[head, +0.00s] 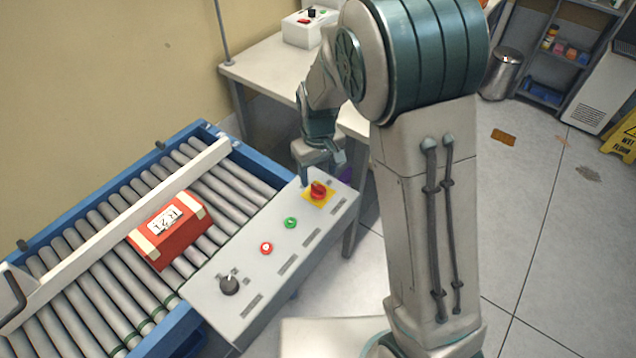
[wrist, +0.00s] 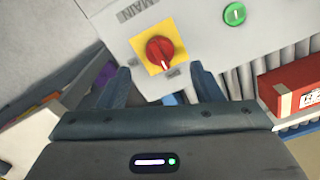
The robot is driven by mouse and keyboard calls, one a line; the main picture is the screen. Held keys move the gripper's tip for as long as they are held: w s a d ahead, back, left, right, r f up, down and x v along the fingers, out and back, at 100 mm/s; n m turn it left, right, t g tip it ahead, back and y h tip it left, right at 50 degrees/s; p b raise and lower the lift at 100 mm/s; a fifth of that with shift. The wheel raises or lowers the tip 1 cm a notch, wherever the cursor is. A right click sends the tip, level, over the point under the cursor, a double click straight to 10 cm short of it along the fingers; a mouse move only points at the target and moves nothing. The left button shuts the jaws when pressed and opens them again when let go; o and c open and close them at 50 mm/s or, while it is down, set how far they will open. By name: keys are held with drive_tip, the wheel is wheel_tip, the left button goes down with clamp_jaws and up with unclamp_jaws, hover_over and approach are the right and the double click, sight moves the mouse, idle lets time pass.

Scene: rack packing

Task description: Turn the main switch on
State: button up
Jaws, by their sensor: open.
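The main switch (head: 318,190) is a red rotary knob on a yellow square plate at the far right end of the grey control panel (head: 243,258). In the wrist view the red knob (wrist: 160,50) sits just beyond my fingertips, with the printed word MAIN beside its plate. A pale mark on the knob points toward my gripper in that view. My gripper (wrist: 160,82) is open and empty, its two fingers apart on either side of the knob's line, not visibly touching it. In the head view my gripper (head: 322,172) hangs right at the switch.
A green button (head: 291,223), a red button (head: 266,248) and a black dial (head: 229,285) share the panel. A red box (head: 170,228) lies on the roller conveyor (head: 100,215) to the left. A table (head: 262,72) stands behind my arm.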

sight(319, 187)
drive_tip(key=shift+f, duration=2.8)
drive_tip(key=c, duration=1)
